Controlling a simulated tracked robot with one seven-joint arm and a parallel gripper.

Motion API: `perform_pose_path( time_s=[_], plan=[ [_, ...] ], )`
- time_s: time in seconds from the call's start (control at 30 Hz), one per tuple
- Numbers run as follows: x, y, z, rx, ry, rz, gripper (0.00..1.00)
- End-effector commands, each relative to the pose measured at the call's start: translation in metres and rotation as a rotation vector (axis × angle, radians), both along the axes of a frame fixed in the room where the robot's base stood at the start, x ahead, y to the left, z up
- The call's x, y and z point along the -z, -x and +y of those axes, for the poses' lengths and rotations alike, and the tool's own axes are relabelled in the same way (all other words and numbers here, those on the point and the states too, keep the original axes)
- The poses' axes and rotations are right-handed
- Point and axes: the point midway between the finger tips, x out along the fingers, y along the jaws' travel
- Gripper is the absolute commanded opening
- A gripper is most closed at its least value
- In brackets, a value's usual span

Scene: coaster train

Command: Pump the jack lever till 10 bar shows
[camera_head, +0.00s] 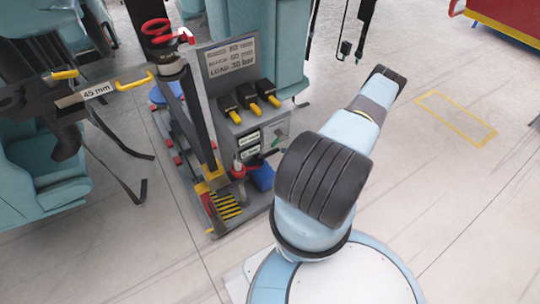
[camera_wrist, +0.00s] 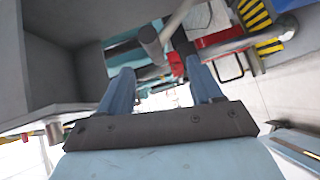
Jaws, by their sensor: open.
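My gripper (camera_wrist: 160,72) is open in the wrist view, its two blue fingers apart. A grey round bar (camera_wrist: 151,43) and a dark upright piece (camera_wrist: 181,43) show near the fingertips. I cannot tell which is the jack lever, or whether either lies between the fingers. In the head view my arm hides the gripper. The jack stand (camera_head: 193,115) stands left of my arm, with a red-and-black part (camera_head: 238,170) low on its right side. Two small white displays (camera_head: 249,145) sit on the grey panel; their pressure reading is too small to read.
A sign (camera_head: 231,60) above the panel ends in "LOAD: 30 bar". Several black-and-yellow switches (camera_head: 248,97) sit below it. A striped plate (camera_head: 227,206) lies at the stand's foot. A "45 mm" label (camera_head: 96,90) hangs at left.

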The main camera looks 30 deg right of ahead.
Motion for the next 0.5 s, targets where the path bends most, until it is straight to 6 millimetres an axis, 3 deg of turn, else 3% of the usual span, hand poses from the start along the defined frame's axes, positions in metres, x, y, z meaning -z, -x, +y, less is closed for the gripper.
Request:
perform_pose_path(
  time_s=[0.3, 0.5],
  plan=[
    [0.006, -0.037, 0.040, 0.000, 0.000, 0.000, 0.65],
    [0.009, -0.052, 0.055, 0.000, 0.001, -0.001, 0.65]
  ],
)
